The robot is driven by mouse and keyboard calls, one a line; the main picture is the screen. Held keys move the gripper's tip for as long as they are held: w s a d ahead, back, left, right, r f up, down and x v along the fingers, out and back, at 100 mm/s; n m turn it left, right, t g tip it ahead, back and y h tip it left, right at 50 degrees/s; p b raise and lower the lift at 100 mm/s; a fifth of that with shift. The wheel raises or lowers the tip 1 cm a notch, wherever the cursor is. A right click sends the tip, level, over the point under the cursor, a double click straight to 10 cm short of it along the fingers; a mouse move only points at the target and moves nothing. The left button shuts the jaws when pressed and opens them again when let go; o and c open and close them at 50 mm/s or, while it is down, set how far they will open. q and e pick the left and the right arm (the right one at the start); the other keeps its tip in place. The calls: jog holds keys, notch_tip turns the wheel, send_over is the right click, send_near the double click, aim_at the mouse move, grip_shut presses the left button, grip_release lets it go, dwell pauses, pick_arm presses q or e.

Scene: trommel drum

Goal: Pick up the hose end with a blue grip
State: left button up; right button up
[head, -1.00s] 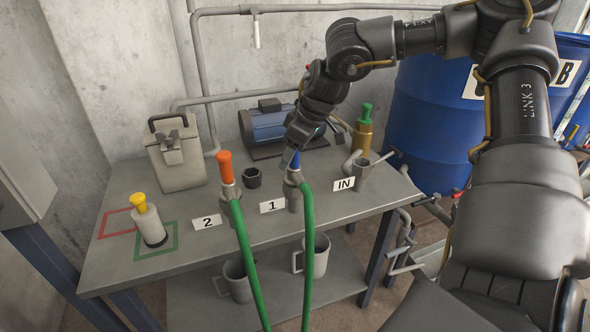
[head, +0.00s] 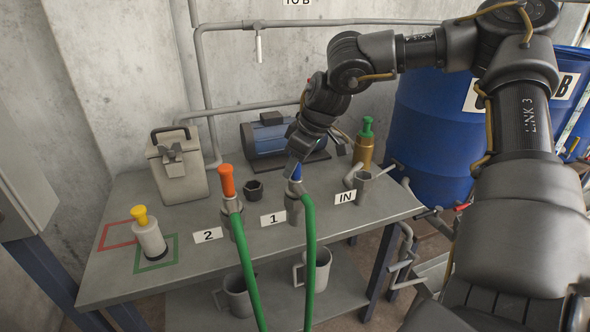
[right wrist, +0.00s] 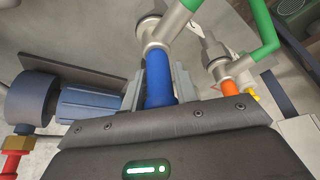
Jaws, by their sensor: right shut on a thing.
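The hose end with a blue grip (head: 296,174) stands in the holder labelled 1 (head: 293,208), with its green hose (head: 309,250) running down over the table's front edge. My right gripper (head: 292,170) is at the blue grip from above. In the right wrist view, the blue grip (right wrist: 158,88) lies between the two fingers of my right gripper (right wrist: 160,88), which is shut on it. The lower part of the hose end still sits at the holder. My left gripper is not in view.
An orange-grip hose end (head: 227,182) stands in holder 2 to the left. A blue barrel (head: 432,135) stands right.

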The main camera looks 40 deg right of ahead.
jog(key=shift+r, duration=0.5)
jog(key=s+d+r, duration=0.1)
jog(key=s+r, duration=1)
jog(key=s, duration=0.3)
jog(key=shift+r, duration=0.25)
jog(key=shift+d, duration=0.1)
